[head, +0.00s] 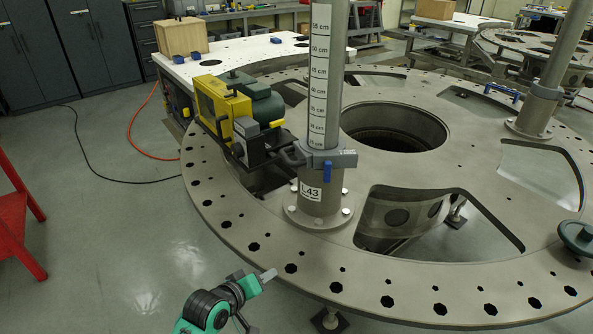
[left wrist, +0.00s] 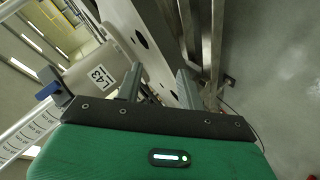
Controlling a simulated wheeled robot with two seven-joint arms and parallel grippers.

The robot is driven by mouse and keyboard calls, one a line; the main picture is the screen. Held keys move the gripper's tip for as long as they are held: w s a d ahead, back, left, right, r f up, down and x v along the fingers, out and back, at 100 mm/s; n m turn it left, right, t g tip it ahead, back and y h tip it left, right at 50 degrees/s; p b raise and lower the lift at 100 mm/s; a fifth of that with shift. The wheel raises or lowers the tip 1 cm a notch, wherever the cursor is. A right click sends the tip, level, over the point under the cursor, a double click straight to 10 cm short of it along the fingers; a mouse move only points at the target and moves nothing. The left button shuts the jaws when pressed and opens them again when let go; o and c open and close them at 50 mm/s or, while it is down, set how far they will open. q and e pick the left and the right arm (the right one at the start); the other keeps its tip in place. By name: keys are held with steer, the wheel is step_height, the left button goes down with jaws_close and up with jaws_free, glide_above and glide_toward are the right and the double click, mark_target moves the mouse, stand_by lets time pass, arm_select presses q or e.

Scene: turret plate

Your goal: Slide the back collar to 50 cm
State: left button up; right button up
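A grey post (head: 326,70) with a white centimetre scale stands on the round turret plate (head: 230,222). A grey collar (head: 335,160) with a blue lever (head: 327,172) sits low on it, well below the 50 cm mark and above the L43 label. I cannot tell whether this is the back collar. My left gripper (head: 253,282) is at the plate's near edge, below and left of the post, apart from the collar. In the left wrist view its fingers (left wrist: 158,88) are spread with nothing between them; the collar's blue lever (left wrist: 48,90) shows at left. My right gripper is not in view.
A yellow and green motor unit (head: 240,115) stands left of the post, close to the collar. A second post (head: 562,50) rises at right. A dark green disc (head: 577,237) lies at the right edge. The plate has large openings. A red stand (head: 18,225) is at left.

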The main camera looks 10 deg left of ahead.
arm_select(q)
steer(key=w+a+r+n+t+h, duration=0.1)
steer(key=w+a+r+n+t, duration=0.1)
steer(key=w+r+n+t, duration=0.55)
steer(key=n, duration=0.2)
glide_toward(286, 155)
steer(key=p+x, duration=0.1)
steer(key=x, duration=0.2)
steer(key=p+x, duration=0.1)
steer(key=x, duration=0.2)
steer(key=f+p+x, duration=0.1)
steer(key=x, duration=0.3)
steer(key=shift+w+a, duration=0.15)
jaws_close()
